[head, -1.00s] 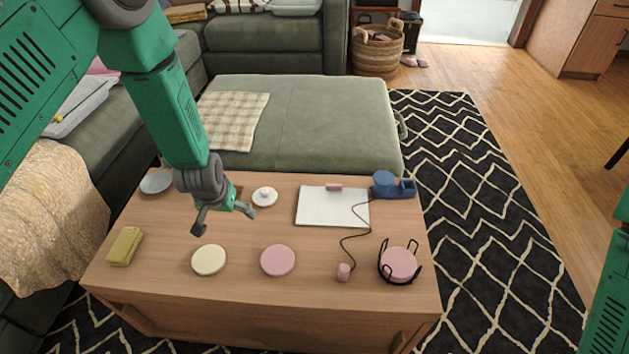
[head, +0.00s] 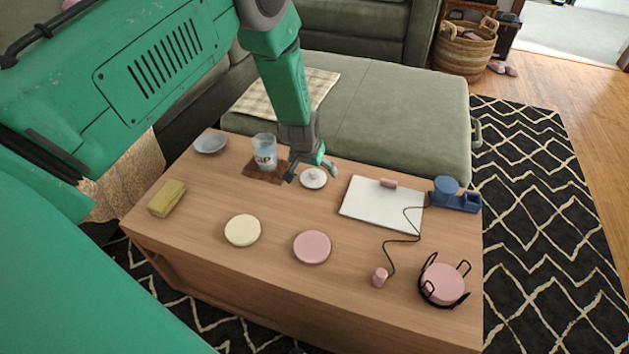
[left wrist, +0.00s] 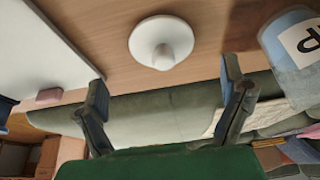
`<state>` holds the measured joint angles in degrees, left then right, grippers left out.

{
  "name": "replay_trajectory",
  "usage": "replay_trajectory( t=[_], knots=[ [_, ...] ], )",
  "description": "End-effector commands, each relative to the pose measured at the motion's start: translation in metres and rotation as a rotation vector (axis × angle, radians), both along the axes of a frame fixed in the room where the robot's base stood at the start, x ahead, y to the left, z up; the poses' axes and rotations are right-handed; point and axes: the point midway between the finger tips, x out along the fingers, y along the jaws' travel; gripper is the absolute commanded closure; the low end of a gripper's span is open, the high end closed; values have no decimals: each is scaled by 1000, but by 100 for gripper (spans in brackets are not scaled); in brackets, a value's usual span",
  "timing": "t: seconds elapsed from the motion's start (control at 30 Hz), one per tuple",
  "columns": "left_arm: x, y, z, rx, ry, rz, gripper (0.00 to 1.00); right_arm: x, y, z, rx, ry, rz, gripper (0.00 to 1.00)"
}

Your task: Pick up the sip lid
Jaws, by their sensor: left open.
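The sip lid is a small white disc with a raised knob (head: 313,179), lying flat on the wooden table. In the left wrist view the lid (left wrist: 146,28) is whole and unobstructed, beyond the fingertips and between their lines. My left gripper (head: 312,172) is open and empty, with its fingers spread at the lid's far side in the head view. It also shows in the left wrist view (left wrist: 164,78), apart from the lid. A clear bluish cup marked "SIP" (head: 264,147) stands on a brown mat (head: 252,173) left of the lid. My right gripper is out of view.
The table (head: 200,240) also holds a white board (head: 375,205) right of the lid, cream (head: 242,230) and pink (head: 312,247) discs in front, a grey dish (head: 210,143), a yellow block (head: 167,198), a blue holder (head: 455,195) and a black wire rack (head: 442,285).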

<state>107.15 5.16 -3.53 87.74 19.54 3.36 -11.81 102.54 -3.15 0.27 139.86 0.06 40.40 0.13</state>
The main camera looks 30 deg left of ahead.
Motion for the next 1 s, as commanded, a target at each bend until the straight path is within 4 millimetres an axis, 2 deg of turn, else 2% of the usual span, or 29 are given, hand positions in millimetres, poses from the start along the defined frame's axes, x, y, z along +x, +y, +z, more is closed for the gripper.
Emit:
replay_trajectory(
  t=[0.03, 0.1, 0.23, 0.57, 0.6, 0.67, 0.7, 1.0],
  knots=[
    [2, 2, -12, 0, 1, 1, 10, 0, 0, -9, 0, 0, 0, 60],
    [5, 4, -25, 1, 1, 0, 10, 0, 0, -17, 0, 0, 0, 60],
    [12, 6, -39, 1, 1, 0, 10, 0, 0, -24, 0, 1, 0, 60],
    [14, 6, -42, 1, 0, 0, 10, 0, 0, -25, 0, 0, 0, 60],
    [14, 6, -42, 1, 0, 0, 24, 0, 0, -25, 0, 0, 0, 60],
    [14, 6, -42, 1, 0, 0, 45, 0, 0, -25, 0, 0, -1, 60],
    [14, 6, -42, 1, 1, 0, 52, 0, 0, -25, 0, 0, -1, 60],
    [14, 6, -41, 1, 1, 0, 52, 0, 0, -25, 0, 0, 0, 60]
  ],
)
